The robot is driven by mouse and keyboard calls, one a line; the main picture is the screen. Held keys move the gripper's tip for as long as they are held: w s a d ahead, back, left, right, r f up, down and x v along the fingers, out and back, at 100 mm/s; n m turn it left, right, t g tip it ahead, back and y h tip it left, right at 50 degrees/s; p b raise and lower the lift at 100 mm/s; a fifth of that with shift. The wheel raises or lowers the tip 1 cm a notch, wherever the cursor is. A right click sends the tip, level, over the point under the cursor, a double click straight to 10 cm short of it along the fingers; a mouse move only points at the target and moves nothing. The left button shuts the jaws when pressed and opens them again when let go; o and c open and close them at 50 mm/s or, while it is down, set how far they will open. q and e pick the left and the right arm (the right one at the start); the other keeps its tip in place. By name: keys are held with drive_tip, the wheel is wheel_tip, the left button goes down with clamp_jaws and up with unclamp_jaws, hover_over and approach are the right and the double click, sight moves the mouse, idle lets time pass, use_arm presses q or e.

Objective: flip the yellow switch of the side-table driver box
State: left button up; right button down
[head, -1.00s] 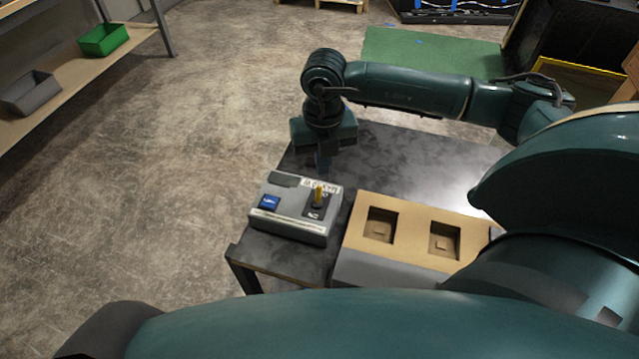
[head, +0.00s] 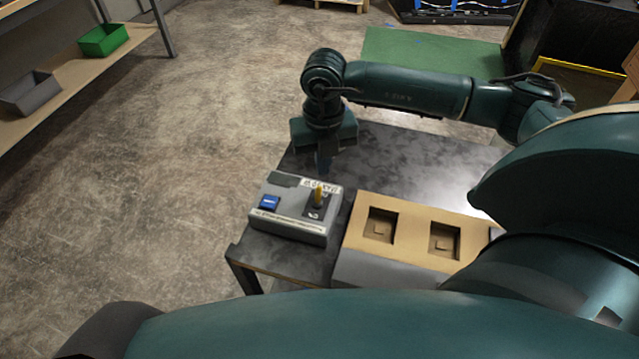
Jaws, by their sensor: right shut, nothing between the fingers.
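The driver box (head: 290,226) is a grey box on the dark side table (head: 410,152), near its left front corner. The yellow switch (head: 318,196) stands up from a dark plate on the right part of the box top. A blue button or display (head: 269,202) is on the left part. My right gripper (head: 322,168) points down just behind the box, close to the yellow switch and apart from it as far as I can see. It is shut and empty. Its fingertips are partly hard to make out against the dark table. My left gripper is not in view.
A cardboard-coloured tray (head: 411,217) with two square recesses stands just right of the box. Shelves with a green bin (head: 103,40) and a grey bin (head: 30,93) are at the upper left. A green mat (head: 432,52) lies behind the table. The floor on the left is clear.

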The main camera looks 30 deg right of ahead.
sight(319, 187)
drive_tip(key=shift+f, duration=0.25)
idle(0.3)
drive_tip(key=shift+f+b, duration=0.55)
drive_tip(key=shift+b, duration=0.15)
drive_tip(key=shift+f+b, duration=0.65)
drive_tip(key=shift+f, duration=0.05)
drive_tip(key=shift+a, duration=0.1)
drive_tip(key=shift+s+a, duration=0.8)
